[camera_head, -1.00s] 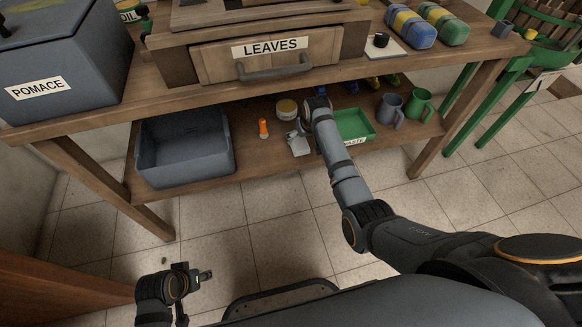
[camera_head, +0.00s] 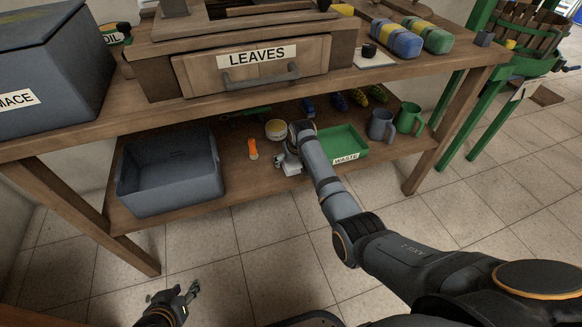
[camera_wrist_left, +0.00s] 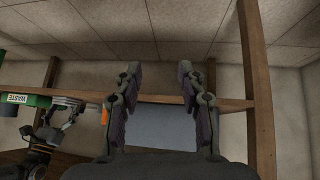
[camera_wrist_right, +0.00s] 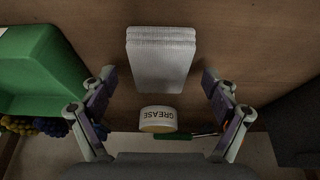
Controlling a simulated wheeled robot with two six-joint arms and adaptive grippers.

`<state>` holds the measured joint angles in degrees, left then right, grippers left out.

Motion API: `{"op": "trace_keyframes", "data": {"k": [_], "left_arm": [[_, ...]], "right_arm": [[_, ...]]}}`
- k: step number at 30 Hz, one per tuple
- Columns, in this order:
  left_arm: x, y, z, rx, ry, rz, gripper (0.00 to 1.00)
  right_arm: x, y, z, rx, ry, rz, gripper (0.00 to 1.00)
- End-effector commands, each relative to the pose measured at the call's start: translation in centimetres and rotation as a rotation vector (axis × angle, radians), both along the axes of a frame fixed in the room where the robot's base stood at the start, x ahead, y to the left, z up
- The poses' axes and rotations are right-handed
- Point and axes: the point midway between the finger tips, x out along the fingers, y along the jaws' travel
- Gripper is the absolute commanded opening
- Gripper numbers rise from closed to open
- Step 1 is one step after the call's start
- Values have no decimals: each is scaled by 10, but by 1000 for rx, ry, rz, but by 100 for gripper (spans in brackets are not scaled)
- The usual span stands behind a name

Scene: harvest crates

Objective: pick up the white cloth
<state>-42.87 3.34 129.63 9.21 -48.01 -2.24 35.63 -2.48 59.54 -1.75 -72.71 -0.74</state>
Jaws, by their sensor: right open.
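The white cloth (camera_wrist_right: 161,58) is a folded stack lying on the wooden lower shelf. In the head view only a pale edge of it (camera_head: 291,171) shows under my right gripper (camera_head: 284,160). In the right wrist view my right gripper (camera_wrist_right: 159,80) is open, with its fingers spread to either side of the cloth's near part. I cannot tell how high they are above the shelf. My left gripper (camera_head: 190,291) is low over the floor, away from the cloth. In the left wrist view its fingers (camera_wrist_left: 160,72) are apart and empty.
A grease tin (camera_wrist_right: 158,118) stands near the cloth. The green waste tray (camera_head: 345,153) is to the right and an orange item (camera_head: 253,149) to the left. A grey bin (camera_head: 170,200) stands further left. The tabletop with the leaves drawer (camera_head: 255,84) overhangs the shelf.

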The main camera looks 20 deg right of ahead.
Motion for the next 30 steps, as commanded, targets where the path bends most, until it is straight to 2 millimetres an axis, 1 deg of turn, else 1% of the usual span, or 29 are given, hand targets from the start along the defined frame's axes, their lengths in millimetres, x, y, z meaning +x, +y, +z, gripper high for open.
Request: {"op": "trace_keyframes", "data": {"k": [1, 3, 6, 14, 17, 27, 30], "left_arm": [[8, 1, 4, 1, -39, 3, 40], [18, 1, 12, 2, -88, 7, 40], [26, 2, 20, 3, -130, 11, 40], [28, 2, 22, 3, -143, 11, 40], [28, 2, 22, 3, -142, 11, 40], [28, 2, 22, 3, -140, 11, 40], [28, 2, 22, 3, -140, 11, 40]], "right_arm": [[1, 0, -4, 0, 0, 0, 88], [2, 0, -6, 0, -1, 0, 88], [3, 0, -7, 0, -1, 0, 88], [3, 0, -7, 0, -1, 0, 88], [3, 0, -7, 0, -1, 0, 76], [3, 0, -7, 0, 0, 0, 30], [3, 0, -7, 0, -1, 0, 30]]}}
